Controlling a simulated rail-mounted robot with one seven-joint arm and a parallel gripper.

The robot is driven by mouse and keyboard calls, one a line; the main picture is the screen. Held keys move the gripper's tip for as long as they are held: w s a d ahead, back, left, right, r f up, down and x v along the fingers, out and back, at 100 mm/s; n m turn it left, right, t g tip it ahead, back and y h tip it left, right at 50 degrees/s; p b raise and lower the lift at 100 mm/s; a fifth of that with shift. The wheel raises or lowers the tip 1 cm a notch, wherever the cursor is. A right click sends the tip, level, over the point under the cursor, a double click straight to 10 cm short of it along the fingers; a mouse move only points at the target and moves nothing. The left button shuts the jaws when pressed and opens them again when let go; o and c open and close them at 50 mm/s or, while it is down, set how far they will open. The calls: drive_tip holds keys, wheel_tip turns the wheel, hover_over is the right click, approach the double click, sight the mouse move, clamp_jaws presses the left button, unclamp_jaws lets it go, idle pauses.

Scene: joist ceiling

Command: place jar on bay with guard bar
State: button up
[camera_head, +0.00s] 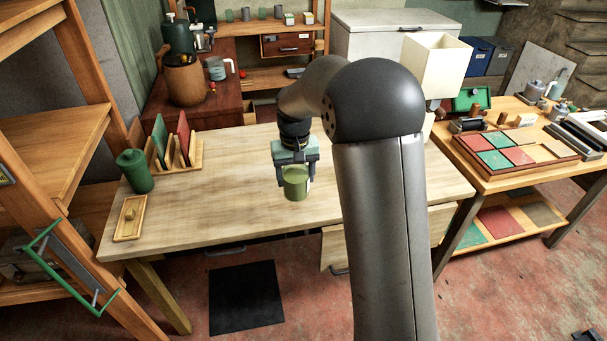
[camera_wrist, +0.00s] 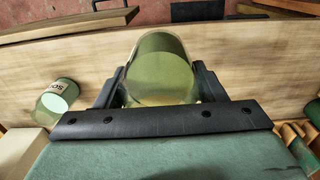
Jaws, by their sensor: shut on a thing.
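My gripper (camera_head: 296,170) is shut on an olive-green jar (camera_head: 296,187). It holds the jar upright over the pale wooden table (camera_head: 230,215); I cannot tell whether its bottom touches the top. In the wrist view the jar (camera_wrist: 160,68) sits between the two dark fingers. At the left stands a wooden shelf unit (camera_head: 65,150) with several bays. A green bar (camera_head: 80,282) runs across the front of a lower bay, which holds a grey metal object (camera_head: 35,258). My gripper is apart from this shelf, to its right.
A dark green lidded jar (camera_head: 135,171), a small wooden tray (camera_head: 130,218) and a slotted rack (camera_head: 180,155) stand on the table's left. A labelled jar (camera_wrist: 57,98) shows in the wrist view. A side table (camera_head: 520,150) carries trays at right. The table's middle front is clear.

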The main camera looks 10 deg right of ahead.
drive_tip(key=shift+w+d+f+p, duration=0.25)
drive_tip(key=shift+w+f+p, duration=0.5)
drive_tip(key=shift+w+f, duration=1.5)
drive_tip(key=shift+w+d+f+p, duration=0.25)
drive_tip(key=shift+w+f+p, duration=0.45)
drive_tip(key=shift+w+f, duration=1.5)
drive_tip(key=shift+w+d+f+p, duration=0.25)
drive_tip(key=shift+w+f+p, duration=0.5)
drive_tip(key=shift+w+f, duration=1.5)
drive_tip(key=o, duration=1.2)
drive_tip(key=shift+w+r, duration=0.35)
drive_tip(key=shift+r, duration=0.05)
